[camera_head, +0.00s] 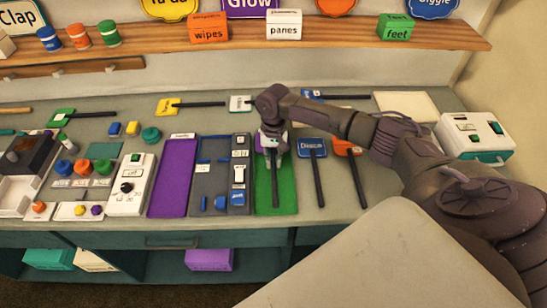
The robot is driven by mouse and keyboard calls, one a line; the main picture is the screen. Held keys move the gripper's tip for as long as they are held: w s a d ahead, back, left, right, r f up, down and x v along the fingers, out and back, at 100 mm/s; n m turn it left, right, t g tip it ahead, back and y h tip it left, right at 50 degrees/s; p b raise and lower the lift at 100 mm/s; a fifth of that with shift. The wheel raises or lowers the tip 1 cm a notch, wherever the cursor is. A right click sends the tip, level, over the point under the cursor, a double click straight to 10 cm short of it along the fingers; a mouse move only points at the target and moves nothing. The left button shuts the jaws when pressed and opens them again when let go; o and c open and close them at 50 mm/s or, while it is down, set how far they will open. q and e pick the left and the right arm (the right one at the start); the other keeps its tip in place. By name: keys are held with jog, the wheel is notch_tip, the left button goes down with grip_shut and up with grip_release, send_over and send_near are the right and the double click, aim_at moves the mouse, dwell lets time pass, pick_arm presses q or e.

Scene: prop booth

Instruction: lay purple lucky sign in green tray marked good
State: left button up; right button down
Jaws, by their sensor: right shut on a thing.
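The green tray (287,192) lies on the counter near its middle, its marking hidden or not readable. My right gripper (273,147) reaches in from the right and is above the far part of this tray. It is shut on a sign with a dark stick (275,188) that points toward the counter's front edge, over the tray. Only a small purple and white part of the sign's face shows beside the fingers; its word is hidden. Whether the sign touches the tray cannot be told. My left gripper is not in view.
A blue sign (312,147) and an orange sign (345,147) lie close to the tray's right. A grey panel (208,180) and a purple tray (174,180) lie to its left. A white box (474,134) stands far right. Yellow (168,106) and green signs lie behind.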

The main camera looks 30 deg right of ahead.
jog(key=shift+f, duration=0.7)
dwell(0.8)
jog(key=shift+f, duration=0.4)
dwell(0.8)
jog(key=shift+p, duration=0.5)
dwell(0.5)
jog(key=c, duration=0.9)
grip_release()
